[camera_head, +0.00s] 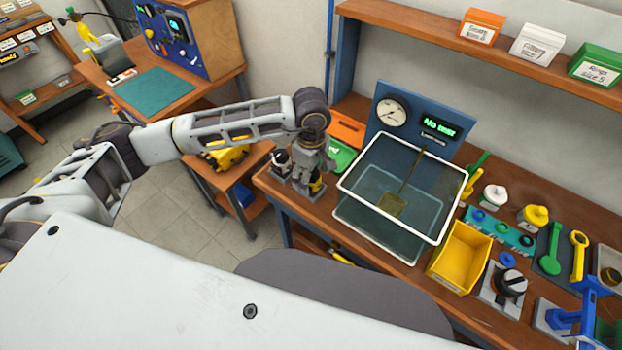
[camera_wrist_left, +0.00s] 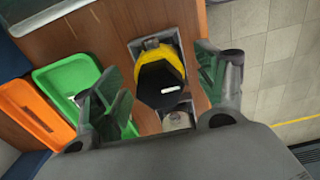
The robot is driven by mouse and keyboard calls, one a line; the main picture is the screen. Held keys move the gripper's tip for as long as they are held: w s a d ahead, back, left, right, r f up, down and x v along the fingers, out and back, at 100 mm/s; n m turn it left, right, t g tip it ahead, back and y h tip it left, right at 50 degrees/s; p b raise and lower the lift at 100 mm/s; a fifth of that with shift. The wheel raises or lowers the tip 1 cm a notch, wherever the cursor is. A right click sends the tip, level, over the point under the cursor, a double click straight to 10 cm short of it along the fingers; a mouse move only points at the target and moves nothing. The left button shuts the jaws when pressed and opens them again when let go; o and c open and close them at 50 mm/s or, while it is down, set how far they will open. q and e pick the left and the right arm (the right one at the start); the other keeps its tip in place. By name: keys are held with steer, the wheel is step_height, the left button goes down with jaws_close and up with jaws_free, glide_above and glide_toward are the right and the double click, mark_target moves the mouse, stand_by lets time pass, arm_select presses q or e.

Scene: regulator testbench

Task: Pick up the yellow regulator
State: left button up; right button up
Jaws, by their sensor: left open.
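The yellow regulator, black with a yellow band, stands in a grey holder at the left end of the bench. It shows in the left wrist view (camera_wrist_left: 163,77) between my fingers, and partly in the head view (camera_head: 318,187), where my gripper covers much of it. My left gripper (camera_head: 311,168) is over it from above, fingers spread; the two fingers also show in the left wrist view (camera_wrist_left: 163,88), one on each side. I cannot tell whether they touch it. A white-topped regulator (camera_head: 280,158) stands beside it, also in the left wrist view (camera_wrist_left: 177,121). My right gripper is not in view.
Green (camera_wrist_left: 72,82) and orange (camera_wrist_left: 32,112) trays lie beside the regulators. A clear white-rimmed tank (camera_head: 346,187) stands to the right, before a blue gauge panel (camera_head: 388,90). A yellow bin (camera_head: 460,256) and several tools fill the bench's right part.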

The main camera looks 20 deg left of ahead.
arm_select(q)
steer(key=shift+f, duration=1.1)
steer(key=shift+c, duration=0.3)
steer(key=c, duration=1.4)
